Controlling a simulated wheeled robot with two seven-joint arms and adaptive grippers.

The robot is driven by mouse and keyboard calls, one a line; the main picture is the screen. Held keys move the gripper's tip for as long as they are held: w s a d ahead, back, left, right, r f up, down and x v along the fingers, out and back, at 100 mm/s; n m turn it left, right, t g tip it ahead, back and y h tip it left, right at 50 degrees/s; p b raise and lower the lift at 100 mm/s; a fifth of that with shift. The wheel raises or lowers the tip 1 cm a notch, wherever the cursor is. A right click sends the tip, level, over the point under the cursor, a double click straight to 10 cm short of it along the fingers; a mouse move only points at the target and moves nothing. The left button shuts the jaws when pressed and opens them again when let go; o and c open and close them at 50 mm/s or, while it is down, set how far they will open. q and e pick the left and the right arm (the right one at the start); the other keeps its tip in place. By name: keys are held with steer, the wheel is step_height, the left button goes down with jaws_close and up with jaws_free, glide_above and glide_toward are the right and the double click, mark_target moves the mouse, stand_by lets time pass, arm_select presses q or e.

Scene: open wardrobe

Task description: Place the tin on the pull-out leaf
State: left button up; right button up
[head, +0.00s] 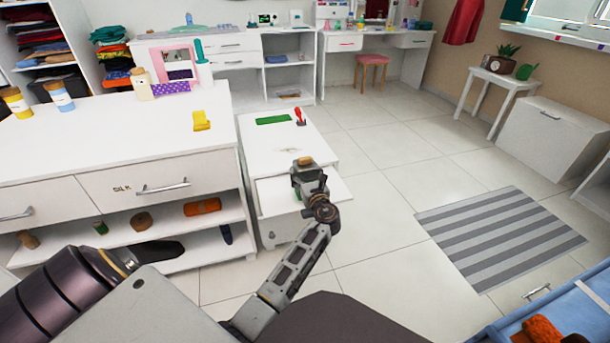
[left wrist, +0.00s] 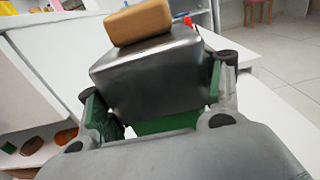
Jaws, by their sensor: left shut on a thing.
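The tin, a silver-grey metal box (left wrist: 150,78), sits between the green-padded fingers of my left gripper (left wrist: 160,108) in the left wrist view. A tan rounded block (left wrist: 138,22) rests tilted on top of it. In the head view my left gripper (head: 309,180) is over the pull-out leaf (head: 335,190), a white panel drawn out from the low white cabinet. The tan block shows there too (head: 305,161), but the tin is mostly hidden by the gripper. I cannot tell whether the tin touches the leaf. My right gripper is not in view.
The low cabinet's top (head: 270,145) holds a green mat (head: 274,119) and a small red object (head: 300,116). A wide white dresser (head: 110,130) stands close on the left, with open shelves below. Open tiled floor and a striped rug (head: 500,238) lie to the right.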

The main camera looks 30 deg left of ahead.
arm_select(q)
steer(key=o, duration=1.3)
steer(key=shift+f, duration=0.1)
steer(key=shift+o, duration=0.2)
